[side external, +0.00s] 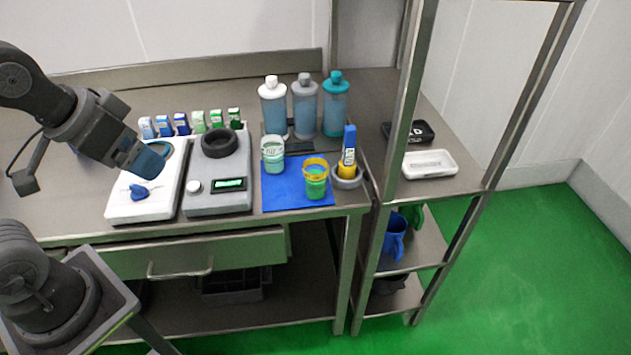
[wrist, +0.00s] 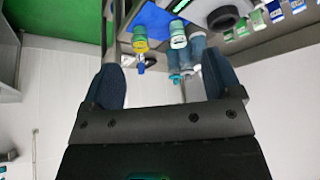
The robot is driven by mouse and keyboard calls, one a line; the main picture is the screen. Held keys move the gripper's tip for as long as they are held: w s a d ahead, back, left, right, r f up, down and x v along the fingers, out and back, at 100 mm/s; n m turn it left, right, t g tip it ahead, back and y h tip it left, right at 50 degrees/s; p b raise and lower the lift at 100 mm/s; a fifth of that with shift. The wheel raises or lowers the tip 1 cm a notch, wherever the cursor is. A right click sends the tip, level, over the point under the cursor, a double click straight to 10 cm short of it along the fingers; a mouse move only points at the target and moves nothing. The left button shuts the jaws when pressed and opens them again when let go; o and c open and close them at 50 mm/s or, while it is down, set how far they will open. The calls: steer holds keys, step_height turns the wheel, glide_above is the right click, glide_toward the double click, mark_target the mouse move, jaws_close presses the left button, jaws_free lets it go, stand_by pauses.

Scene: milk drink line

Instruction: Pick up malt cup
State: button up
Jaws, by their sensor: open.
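Two cups with green contents stand near the blue mat: a pale mint-rimmed cup (side external: 273,155) at its back left and a yellow-rimmed cup (side external: 316,183) at its front right. I cannot tell from any readable label which is the malt cup. In the wrist view the yellow-rimmed cup (wrist: 140,40) and the mint-rimmed cup (wrist: 178,36) appear upside down between my fingers, at a distance. My gripper (side external: 146,162) is open and empty, left of both cups, in front of or above a white device. It also shows in the wrist view (wrist: 160,82).
A white device with a blue knob (side external: 140,192) and a grey scale with a lit display (side external: 230,196) lie left of the blue mat (side external: 280,190).

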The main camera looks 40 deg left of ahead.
steer(key=w+d+r+m+g, duration=0.25)
steer(key=w+m, duration=0.45)
steer(key=w, duration=0.4)
steer(key=m+g, duration=0.3)
steer(key=m, duration=1.1)
glide_above(317, 179)
steer(key=w, duration=0.2)
step_height(317, 179, down, 10)
steer(key=shift+m, duration=0.4)
steer(key=shift+s+a+f, duration=0.1)
steer(key=shift+a+f, duration=0.1)
steer(key=shift+f, duration=2.2)
steer(key=shift+a+f, duration=0.2)
steer(key=shift+f, duration=2.2)
steer(key=shift+s+a+f, duration=0.1)
steer(key=shift+a+f, duration=0.1)
steer(key=shift+f, duration=2.2)
steer(key=shift+w, duration=0.1)
steer(key=c, duration=1.1)
steer(key=shift+r, duration=0.1)
